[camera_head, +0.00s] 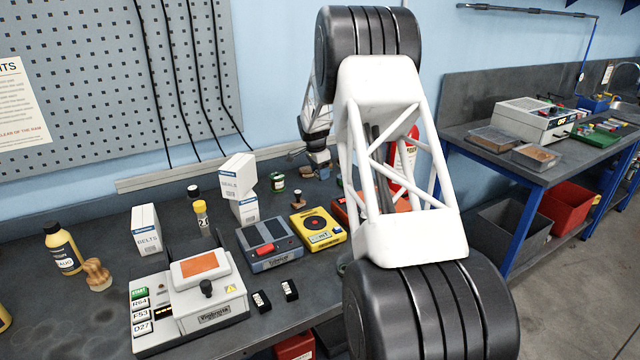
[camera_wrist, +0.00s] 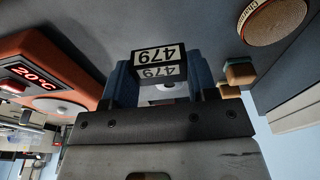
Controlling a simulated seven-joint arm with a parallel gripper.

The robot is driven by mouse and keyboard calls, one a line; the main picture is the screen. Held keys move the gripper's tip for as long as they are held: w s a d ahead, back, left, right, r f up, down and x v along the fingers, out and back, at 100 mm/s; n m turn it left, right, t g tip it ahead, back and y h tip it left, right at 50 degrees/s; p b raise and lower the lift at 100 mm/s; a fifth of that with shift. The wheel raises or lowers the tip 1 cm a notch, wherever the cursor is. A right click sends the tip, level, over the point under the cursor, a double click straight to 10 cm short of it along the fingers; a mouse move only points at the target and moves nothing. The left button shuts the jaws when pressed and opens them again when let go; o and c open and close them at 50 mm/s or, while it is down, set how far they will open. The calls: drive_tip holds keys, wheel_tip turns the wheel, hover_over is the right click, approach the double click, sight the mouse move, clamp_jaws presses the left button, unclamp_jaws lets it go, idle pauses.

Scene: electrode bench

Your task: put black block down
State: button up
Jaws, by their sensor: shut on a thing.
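In the head view my gripper (camera_head: 319,158) is low over the back of the dark bench, behind the yellow device. The held block cannot be made out there. Two other black blocks with white labels, a left one (camera_head: 261,302) and a right one (camera_head: 290,290), lie at the bench front. Whether the held block touches the bench is unclear.
An orange device (camera_wrist: 50,80) reading 20°C is close by in the wrist view, with small wooden pieces (camera_wrist: 240,73) opposite. The yellow device (camera_head: 318,229), blue-grey device (camera_head: 269,243), white boxes (camera_head: 237,177) and green-labelled tin (camera_head: 278,183) stand nearby.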

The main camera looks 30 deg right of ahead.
sight(320, 190)
drive_tip(key=shift+f, duration=2.5)
drive_tip(key=shift+f, duration=0.15)
drive_tip(key=o, duration=1.2)
drive_tip(key=shift+c, duration=0.2)
wheel_tip(320, 190, up, 12)
drive_tip(key=a, duration=0.1)
drive_tip(key=shift+a, duration=0.4)
